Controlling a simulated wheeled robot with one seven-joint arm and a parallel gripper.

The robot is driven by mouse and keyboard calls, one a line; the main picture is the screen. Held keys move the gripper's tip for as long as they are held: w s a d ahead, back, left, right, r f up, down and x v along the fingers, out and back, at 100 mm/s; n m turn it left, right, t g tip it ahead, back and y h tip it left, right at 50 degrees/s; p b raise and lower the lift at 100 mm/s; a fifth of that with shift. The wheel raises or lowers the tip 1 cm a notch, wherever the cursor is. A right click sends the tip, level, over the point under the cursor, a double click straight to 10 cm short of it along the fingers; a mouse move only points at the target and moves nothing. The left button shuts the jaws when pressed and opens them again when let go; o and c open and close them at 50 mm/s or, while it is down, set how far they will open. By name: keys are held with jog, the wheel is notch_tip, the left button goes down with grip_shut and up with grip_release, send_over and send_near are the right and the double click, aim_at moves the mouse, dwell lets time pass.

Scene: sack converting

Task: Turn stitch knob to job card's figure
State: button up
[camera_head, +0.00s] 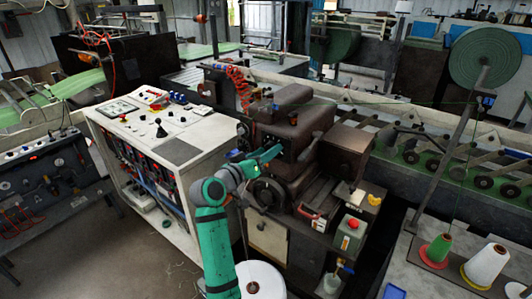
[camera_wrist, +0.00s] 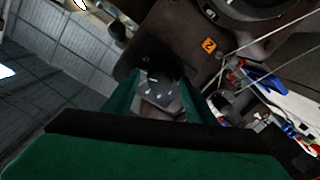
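My gripper (camera_head: 268,156) is at the end of my teal arm, close to the front of the dark brown machine head (camera_head: 297,122). In the wrist view its two green fingers (camera_wrist: 160,92) stand apart, with a grey piece bearing small white marks showing between them. I cannot make out a job card or the stitch knob's setting.
A white control console (camera_head: 180,152) stands left of the machine. Thread cones (camera_head: 487,265) stand on a table at the lower right. Open floor (camera_head: 130,255) lies at the lower left.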

jog(key=f+v, duration=0.1)
jog(key=v, duration=0.9)
jog(key=shift+s+a+r, duration=0.2)
jog(key=shift+s+r, duration=0.15)
jog(key=shift+r, duration=0.15)
jog(key=s+d+f+n+t+y, duration=0.1)
jog(key=s+f+n+y, duration=0.3)
jog(key=f, duration=0.9)
jog(key=s+d+f+n+y, duration=0.15)
jog(key=s+f, duration=0.45)
jog(key=f, duration=0.6)
jog(key=s+d+f+y, duration=0.1)
jog(key=s+f+y, duration=0.1)
jog(key=s+f, duration=0.45)
jog(key=s+f+y, duration=0.2)
jog(key=s+f, duration=0.1)
jog(key=s, duration=0.6)
jog(key=s+d+r+m, duration=0.1)
jog(key=s+r+m, duration=0.1)
jog(key=s, duration=1.1)
jog(key=s+d+r+m, duration=0.2)
jog(key=s+r, duration=0.2)
jog(key=s, duration=0.9)
jog(key=shift+s+r, duration=0.15)
jog(key=shift+r, duration=0.25)
